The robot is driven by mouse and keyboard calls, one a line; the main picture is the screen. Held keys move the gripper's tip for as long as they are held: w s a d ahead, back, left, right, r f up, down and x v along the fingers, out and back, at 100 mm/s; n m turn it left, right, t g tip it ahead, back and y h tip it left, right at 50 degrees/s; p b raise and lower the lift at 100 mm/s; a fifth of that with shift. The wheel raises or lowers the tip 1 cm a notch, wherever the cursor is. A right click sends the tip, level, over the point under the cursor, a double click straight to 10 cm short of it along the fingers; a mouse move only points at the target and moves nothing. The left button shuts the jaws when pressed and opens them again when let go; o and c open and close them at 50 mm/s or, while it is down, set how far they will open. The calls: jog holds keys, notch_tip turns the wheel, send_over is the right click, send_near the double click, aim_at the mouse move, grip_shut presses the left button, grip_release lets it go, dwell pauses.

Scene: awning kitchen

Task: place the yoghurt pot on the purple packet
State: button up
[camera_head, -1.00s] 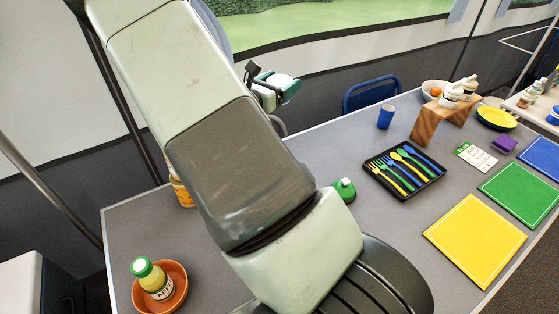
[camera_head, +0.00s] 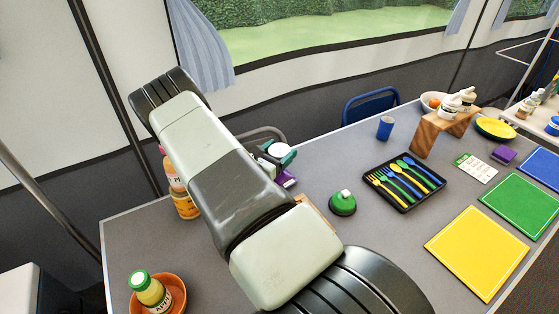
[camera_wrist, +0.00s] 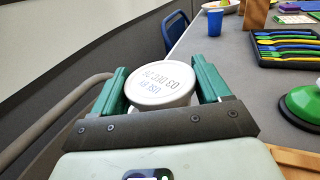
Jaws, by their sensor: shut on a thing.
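My gripper (camera_wrist: 160,92) is shut on the white yoghurt pot (camera_wrist: 160,84), with a green finger on each side of it. The pot's printed lid faces up in the wrist view. In the head view the pot (camera_head: 278,150) shows beyond my forearm, near the table's back edge.
A green, white-topped object (camera_head: 342,203) stands right of my arm, near a partly hidden wooden piece (camera_wrist: 296,158). The black cutlery tray (camera_head: 404,207) lies further right. Bottles and a jar (camera_head: 185,204) stand left of my arm. A blue cup (camera_head: 385,127) stands behind.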

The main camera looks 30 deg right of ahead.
jog(key=shift+f, duration=1.65)
jog(key=shift+f, duration=0.15)
jog(key=o, duration=1.1)
